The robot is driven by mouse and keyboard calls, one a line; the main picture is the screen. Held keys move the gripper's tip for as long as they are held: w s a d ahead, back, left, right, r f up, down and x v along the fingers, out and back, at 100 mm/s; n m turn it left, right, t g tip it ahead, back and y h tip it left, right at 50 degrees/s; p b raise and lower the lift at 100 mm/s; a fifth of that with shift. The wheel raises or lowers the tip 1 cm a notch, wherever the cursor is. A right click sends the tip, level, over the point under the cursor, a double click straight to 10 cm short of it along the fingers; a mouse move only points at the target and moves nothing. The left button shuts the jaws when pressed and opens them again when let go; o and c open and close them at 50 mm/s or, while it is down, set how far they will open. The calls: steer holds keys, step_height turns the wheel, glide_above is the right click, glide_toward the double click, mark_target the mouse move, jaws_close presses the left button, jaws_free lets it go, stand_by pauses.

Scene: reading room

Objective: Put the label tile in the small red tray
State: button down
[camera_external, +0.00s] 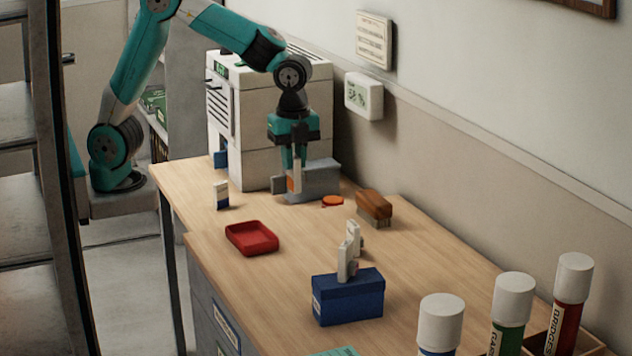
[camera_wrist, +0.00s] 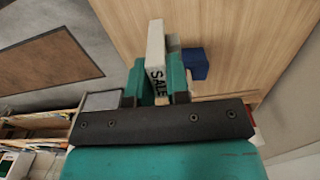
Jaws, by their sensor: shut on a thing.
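My gripper (camera_external: 294,164) points down over the far part of the wooden table, in front of the white cabinet. In the wrist view the tile (camera_wrist: 155,42) stands between the two teal fingers (camera_wrist: 159,78) and reads "SALE". In the external view it is upright, close to a grey block; I cannot tell whether it touches the block or table. The small red tray (camera_external: 252,238) lies on the table, nearer the camera and left of my gripper, and looks empty.
A grey block (camera_external: 320,178) is beside my gripper. An orange disc (camera_external: 333,201) and a brown-topped brush (camera_external: 374,206) lie to the right. A small white-and-dark upright piece (camera_external: 221,196) stands left. A blue box (camera_external: 348,298) and capped tubes (camera_external: 513,310) are nearer the camera.

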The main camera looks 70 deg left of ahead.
steer(key=shift+w+a+r+p, duration=0.1)
steer(key=shift+a+r+p, duration=0.15)
steer(key=shift+a+p, duration=0.2)
steer(key=a+p, duration=0.9)
steer(key=p, duration=0.6)
glide_above(249, 242)
steer(key=shift+n, duration=0.3)
step_height(249, 242, down, 20)
steer(key=shift+a+r+p, duration=0.1)
steer(key=shift+r+p, duration=0.15)
steer(key=shift+p, duration=0.9)
steer(key=shift+f, duration=0.1)
steer(key=shift+f, duration=0.15)
steer(key=c, duration=1.1)
jaws_free()
steer(key=shift+r, duration=0.25)
